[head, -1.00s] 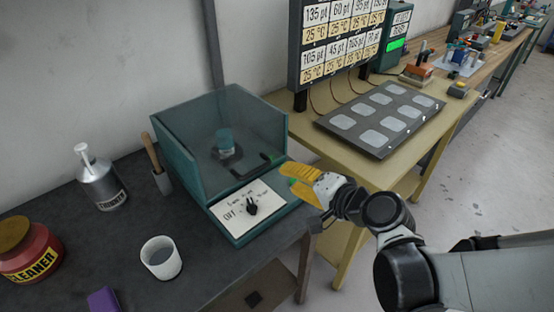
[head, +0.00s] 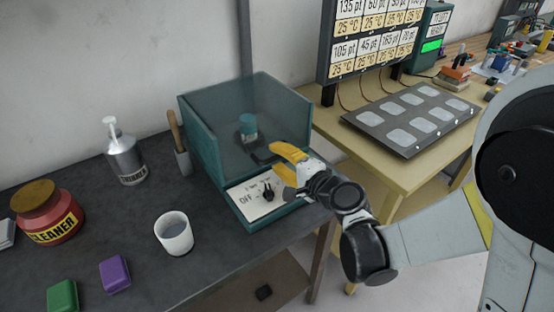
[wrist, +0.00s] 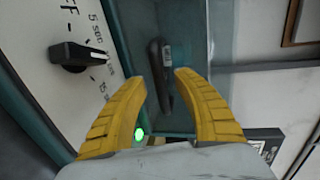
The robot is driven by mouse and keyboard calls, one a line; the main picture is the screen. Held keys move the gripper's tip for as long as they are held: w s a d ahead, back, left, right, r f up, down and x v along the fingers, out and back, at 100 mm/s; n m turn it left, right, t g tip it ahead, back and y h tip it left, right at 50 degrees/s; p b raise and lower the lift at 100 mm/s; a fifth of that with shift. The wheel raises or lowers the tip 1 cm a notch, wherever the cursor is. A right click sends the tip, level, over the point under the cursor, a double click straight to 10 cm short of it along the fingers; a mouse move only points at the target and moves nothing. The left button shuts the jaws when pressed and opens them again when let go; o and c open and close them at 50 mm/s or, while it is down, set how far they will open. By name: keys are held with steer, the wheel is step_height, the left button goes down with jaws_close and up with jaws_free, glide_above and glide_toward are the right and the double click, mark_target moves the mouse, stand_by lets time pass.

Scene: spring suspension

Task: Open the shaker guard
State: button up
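The shaker guard (head: 222,118) is a clear, teal-tinted box on the teal shaker; it is down over a platform with a small teal container (head: 248,127). A dark handle (head: 262,156) is on the guard's front, and it also shows in the wrist view (wrist: 160,72). My gripper (head: 276,162) has yellow fingers and is just in front of the guard, above the control panel (head: 252,198) with its black knob (head: 267,191). In the wrist view my gripper (wrist: 160,80) is open, and the handle appears between the fingers. I cannot tell whether they touch it.
A white cup (head: 174,238), a pump bottle (head: 125,158), a red cleaner jar (head: 50,222) and purple (head: 114,272) and green (head: 62,296) blocks stand to the left. A yellow table (head: 375,168) with a dark plate (head: 410,120) is on the right.

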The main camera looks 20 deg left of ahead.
steer(key=shift+w+a, duration=0.2)
jaws_close()
steer(key=shift+r, duration=0.1)
